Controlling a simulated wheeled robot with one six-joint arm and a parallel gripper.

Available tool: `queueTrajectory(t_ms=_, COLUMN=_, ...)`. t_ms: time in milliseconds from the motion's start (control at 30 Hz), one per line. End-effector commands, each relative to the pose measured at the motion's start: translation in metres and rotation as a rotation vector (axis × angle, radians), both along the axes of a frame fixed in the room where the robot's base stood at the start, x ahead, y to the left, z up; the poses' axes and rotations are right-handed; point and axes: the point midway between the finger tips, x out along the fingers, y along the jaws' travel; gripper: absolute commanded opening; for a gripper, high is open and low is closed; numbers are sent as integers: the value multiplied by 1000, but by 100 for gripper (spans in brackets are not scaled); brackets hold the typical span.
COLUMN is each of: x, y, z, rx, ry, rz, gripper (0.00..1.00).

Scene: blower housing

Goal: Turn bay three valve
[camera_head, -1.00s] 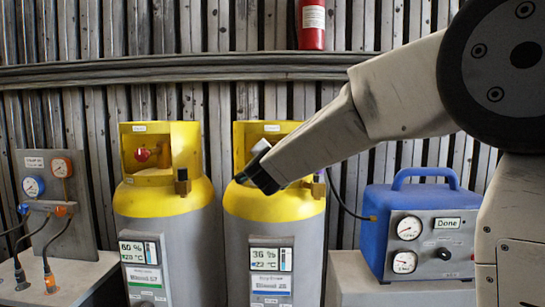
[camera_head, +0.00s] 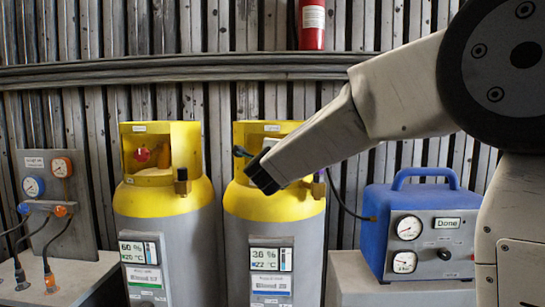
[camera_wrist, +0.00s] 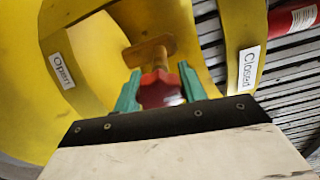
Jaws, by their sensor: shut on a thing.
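A red star-shaped valve knob (camera_wrist: 161,92) sits between the green fingers of my gripper (camera_wrist: 160,73) in the wrist view, and the gripper is shut on it. Behind the knob is a brass stem. Yellow collar walls flank it, with an "Open" label (camera_wrist: 62,70) on the left and a "Closed" label (camera_wrist: 248,70) on the right. In the head view my gripper (camera_head: 241,152) reaches into the collar of the right cylinder (camera_head: 240,203), and its knob is hidden there. The left cylinder (camera_head: 135,201) has its red knob (camera_head: 142,154) in plain view.
A blue machine (camera_head: 418,205) reading "Done" stands on a grey block to the right. A gauge panel (camera_head: 45,205) with hoses is at the left. A red extinguisher (camera_head: 312,22) hangs above. Display panels on the cylinders read 60 % and 36 %.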

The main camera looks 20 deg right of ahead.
Motion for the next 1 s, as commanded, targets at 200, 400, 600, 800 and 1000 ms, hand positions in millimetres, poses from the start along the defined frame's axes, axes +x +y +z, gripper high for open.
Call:
queueTrajectory(t_ms=200, x=0, y=1, z=-1, rx=66, ry=-21, rz=1, gripper=19)
queueTrajectory(t_ms=400, x=0, y=1, z=-1, rx=88, ry=-30, rz=1, gripper=19)
queueTrajectory(t_ms=600, x=0, y=1, z=-1, rx=90, ry=-30, rz=1, gripper=19)
queueTrajectory(t_ms=800, x=0, y=1, z=-2, rx=90, ry=-30, rz=1, gripper=52)
queueTrajectory(t_ms=1000, x=0, y=0, z=-1, rx=90, ry=-31, rz=1, gripper=63)
